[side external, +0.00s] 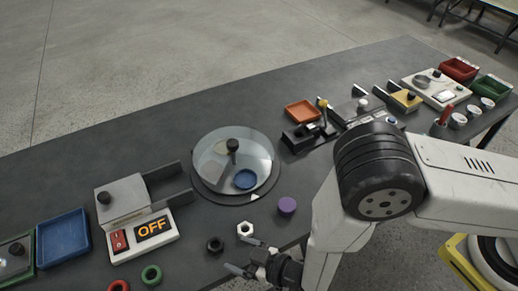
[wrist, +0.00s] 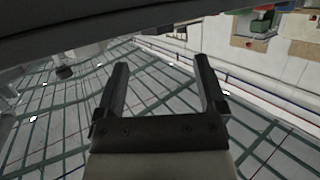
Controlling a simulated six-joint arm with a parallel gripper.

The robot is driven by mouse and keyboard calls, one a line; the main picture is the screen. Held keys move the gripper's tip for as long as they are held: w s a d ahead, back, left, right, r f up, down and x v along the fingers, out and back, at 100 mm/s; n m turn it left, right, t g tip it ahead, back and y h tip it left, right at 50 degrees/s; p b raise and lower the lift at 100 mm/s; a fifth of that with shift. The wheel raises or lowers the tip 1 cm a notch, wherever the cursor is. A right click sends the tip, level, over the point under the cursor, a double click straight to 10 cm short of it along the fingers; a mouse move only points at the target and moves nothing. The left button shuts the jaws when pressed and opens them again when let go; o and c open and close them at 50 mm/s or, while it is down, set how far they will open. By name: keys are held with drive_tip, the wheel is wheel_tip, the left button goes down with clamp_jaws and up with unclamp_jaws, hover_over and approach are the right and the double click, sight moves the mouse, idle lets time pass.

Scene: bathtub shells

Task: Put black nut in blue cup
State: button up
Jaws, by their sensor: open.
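The black nut (side external: 215,244) lies flat on the dark table near its front edge in the side view. A round blue item (side external: 245,179), which looks like the blue cup, sits in a round dish with a clear cover (side external: 211,150) and a black knob (side external: 232,145). I cannot tell exactly how the cover sits over it. My gripper (side external: 241,255) is low at the table's front edge, just right of the black nut and apart from it. In the wrist view my gripper (wrist: 161,62) is open, with nothing between its fingers.
A white nut (side external: 245,229) and a purple disc (side external: 287,205) lie close to my gripper. Green (side external: 151,274) and red (side external: 118,286) rings lie left.

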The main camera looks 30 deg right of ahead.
drive_tip(key=shift+w, duration=0.1)
drive_tip(key=w+d+r+h, duration=0.1)
drive_tip(key=w, duration=0.1)
drive_tip(key=w+d+r+m+g+h, duration=0.1)
drive_tip(key=w+d+r, duration=0.2)
drive_tip(key=w+d, duration=0.1)
drive_tip(key=shift+d+r+m+g+h, duration=0.1)
drive_tip(key=shift+r+m+g+h, duration=0.2)
drive_tip(key=shift+m+h, duration=0.1)
drive_tip(key=w+d+r+m+g+h, duration=0.25)
drive_tip(key=d+r, duration=0.35)
drive_tip(key=d, duration=0.5)
drive_tip(key=s+d+r+m+g+h, duration=0.1)
drive_tip(key=s+d+r, duration=0.3)
drive_tip(key=d, duration=0.6)
drive_tip(key=s+d+r+m+g+h, duration=0.1)
drive_tip(key=s+d+r+g, duration=0.3)
drive_tip(key=d, duration=0.5)
drive_tip(key=s+h, duration=0.1)
drive_tip(key=s, duration=0.1)
drive_tip(key=shift+s+d+r, duration=0.2)
drive_tip(key=shift+s+d, duration=0.2)
drive_tip(key=shift+o, duration=0.5)
drive_tip(key=shift+m+g, duration=0.25)
drive_tip(key=shift+a, duration=0.1)
